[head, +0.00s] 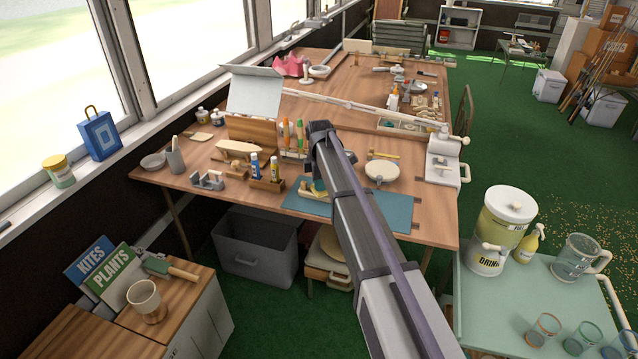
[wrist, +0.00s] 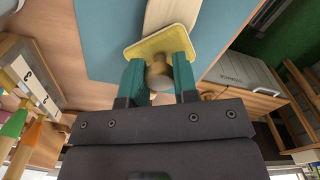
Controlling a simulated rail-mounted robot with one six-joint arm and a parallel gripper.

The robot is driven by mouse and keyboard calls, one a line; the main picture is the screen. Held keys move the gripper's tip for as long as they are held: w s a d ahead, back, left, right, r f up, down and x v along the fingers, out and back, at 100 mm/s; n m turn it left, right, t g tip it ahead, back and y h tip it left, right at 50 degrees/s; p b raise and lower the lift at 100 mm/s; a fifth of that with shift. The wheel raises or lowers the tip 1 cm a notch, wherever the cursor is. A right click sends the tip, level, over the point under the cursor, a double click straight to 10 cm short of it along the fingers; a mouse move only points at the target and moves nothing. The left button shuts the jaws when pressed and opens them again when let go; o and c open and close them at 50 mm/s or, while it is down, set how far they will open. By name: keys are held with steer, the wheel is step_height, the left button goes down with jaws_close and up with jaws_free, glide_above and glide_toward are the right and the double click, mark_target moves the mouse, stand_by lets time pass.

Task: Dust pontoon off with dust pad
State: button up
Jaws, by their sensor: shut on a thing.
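My gripper (wrist: 158,78) has teal fingers, shut on the round knob of the dust pad (wrist: 142,50), a yellowish square pad. In the wrist view a pale wooden piece, likely the pontoon (wrist: 172,10), extends past the pad's far edge over the blue mat (wrist: 105,35). The pad overlaps its near part; whether they touch is not clear. In the head view my gripper (head: 318,187) is low over the mat (head: 397,211), and my arm hides part of this spot.
Left of the mat stand glue bottles in a wooden block (head: 266,183), a clamp (head: 207,180) and a wooden hull (head: 240,148). A rack with orange-handled and green-handled tools (head: 292,150) is behind.

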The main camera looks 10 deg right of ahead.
steer(key=shift+w+d, duration=0.3)
steer(key=shift+w, duration=0.2)
steer(key=shift+s+a, duration=0.3)
steer(key=shift+s, duration=0.3)
steer(key=shift+s+a, duration=0.25)
steer(key=shift+s, duration=0.3)
steer(key=shift+w+d, duration=0.3)
steer(key=shift+w, duration=0.3)
steer(key=shift+w+d, duration=0.25)
steer(key=shift+w, duration=0.35)
steer(key=shift+s+a, duration=0.3)
steer(key=shift+s, duration=0.3)
steer(key=shift+s+a, duration=0.25)
steer(key=shift+s, duration=0.35)
steer(key=shift+w+d, duration=0.25)
steer(key=shift+w, duration=0.35)
steer(key=shift+w+d, duration=0.25)
steer(key=shift+w, duration=0.35)
steer(key=shift+r, duration=0.1)
step_height(320, 180, up, 6)
steer(key=p, duration=0.6)
